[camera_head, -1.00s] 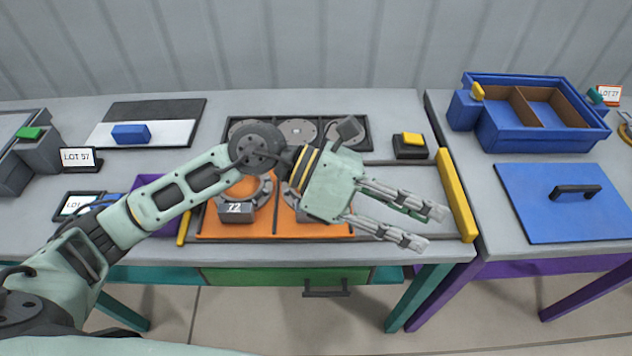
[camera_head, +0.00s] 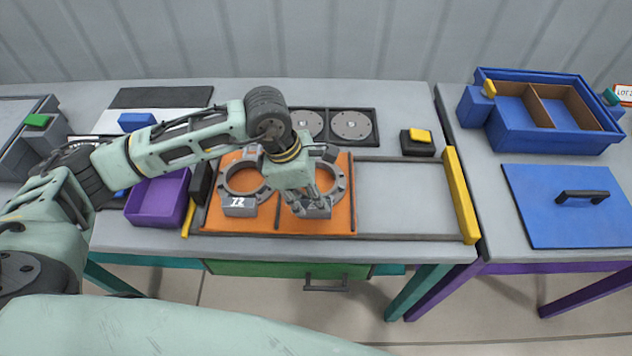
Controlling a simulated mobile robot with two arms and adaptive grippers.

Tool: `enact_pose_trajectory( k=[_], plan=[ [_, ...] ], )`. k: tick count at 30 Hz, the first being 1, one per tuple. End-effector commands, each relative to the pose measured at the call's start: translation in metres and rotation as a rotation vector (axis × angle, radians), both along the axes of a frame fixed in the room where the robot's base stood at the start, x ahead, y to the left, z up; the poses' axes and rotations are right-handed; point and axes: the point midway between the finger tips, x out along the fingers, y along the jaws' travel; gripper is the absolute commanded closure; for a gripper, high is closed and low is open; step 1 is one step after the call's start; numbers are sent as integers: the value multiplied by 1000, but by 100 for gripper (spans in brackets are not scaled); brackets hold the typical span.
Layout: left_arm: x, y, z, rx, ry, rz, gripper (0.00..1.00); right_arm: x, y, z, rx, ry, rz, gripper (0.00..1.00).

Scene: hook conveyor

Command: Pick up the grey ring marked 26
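Two grey rings lie on an orange board. The left ring (camera_head: 227,183) has a block whose mark looks like 72. The right ring (camera_head: 340,182) is partly covered by my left gripper, and the mark on its front block (camera_head: 316,212) cannot be read. My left gripper (camera_head: 310,205) points down over the right ring, its fingers apart near the front block. Whether the fingers touch the ring cannot be told. My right gripper is not in view.
The orange board (camera_head: 262,222) sits in a tray with an empty grey area (camera_head: 405,200) and a yellow bar (camera_head: 461,195) at its right. A purple bin (camera_head: 158,203) stands left. Behind are grey discs (camera_head: 351,125) and a yellow button (camera_head: 420,136). A blue divided box (camera_head: 500,127) stands right.

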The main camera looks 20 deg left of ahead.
Motion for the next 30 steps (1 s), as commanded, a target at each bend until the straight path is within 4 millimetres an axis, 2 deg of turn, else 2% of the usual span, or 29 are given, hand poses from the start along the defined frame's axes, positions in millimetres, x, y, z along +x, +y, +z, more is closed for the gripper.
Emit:
enact_pose_trajectory(
  k=[1, 6, 12, 21, 30],
  plan=[
    [0, -3, -4, -2, 4, 1, 75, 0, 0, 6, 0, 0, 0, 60],
    [1, -6, -18, -2, 1, -1, 75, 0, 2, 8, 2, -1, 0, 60],
    [2, -6, -19, -3, -1, -1, 75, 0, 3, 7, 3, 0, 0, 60],
    [2, -6, -18, -3, -1, 0, 100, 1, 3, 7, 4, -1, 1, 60],
    [2, -7, -17, -4, -3, 0, 100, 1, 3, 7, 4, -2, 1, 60]
  ],
)
